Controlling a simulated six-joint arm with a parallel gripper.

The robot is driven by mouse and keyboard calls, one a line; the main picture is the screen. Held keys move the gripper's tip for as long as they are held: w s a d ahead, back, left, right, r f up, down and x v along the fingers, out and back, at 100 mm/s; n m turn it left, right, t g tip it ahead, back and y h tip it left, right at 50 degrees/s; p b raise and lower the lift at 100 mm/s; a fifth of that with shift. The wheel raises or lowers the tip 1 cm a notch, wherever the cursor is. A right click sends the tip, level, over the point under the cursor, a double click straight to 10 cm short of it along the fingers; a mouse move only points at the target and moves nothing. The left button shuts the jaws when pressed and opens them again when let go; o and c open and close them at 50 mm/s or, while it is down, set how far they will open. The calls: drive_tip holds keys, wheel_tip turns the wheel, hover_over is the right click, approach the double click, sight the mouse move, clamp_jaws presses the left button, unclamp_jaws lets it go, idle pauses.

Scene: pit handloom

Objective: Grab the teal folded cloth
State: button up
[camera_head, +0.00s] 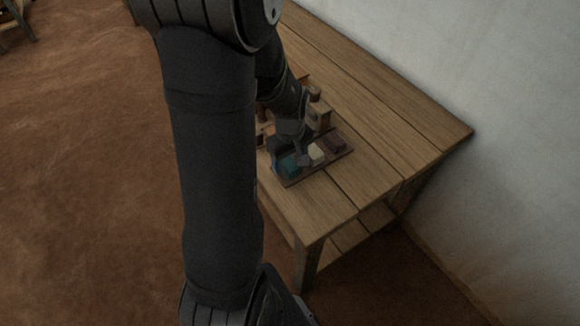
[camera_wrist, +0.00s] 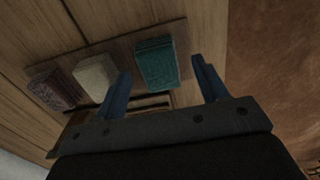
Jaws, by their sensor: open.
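The teal folded cloth (camera_wrist: 157,63) lies on a wooden tray (camera_wrist: 113,46), at the end of a row of folded cloths. In the head view the teal cloth (camera_head: 290,163) is partly hidden by my gripper (camera_head: 289,158). In the wrist view my gripper (camera_wrist: 166,82) is open, its two blue fingers spread with the teal cloth showing between them. The left finger is close to the cloth's left side; a wider gap shows on the right. I cannot tell whether the fingers touch the cloth or how high they are above it.
A cream folded cloth (camera_wrist: 96,76) lies beside the teal one, and a dark brown folded cloth (camera_wrist: 57,89) lies beyond it. Wooden blocks or racks (camera_head: 322,112) stand behind the tray. The wooden table (camera_head: 372,139) is clear toward the wall.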

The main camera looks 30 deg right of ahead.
drive_tip(key=shift+f, duration=0.8)
drive_tip(key=c, duration=1.1)
drive_tip(key=shift+o, duration=0.2)
drive_tip(key=shift+r, duration=0.15)
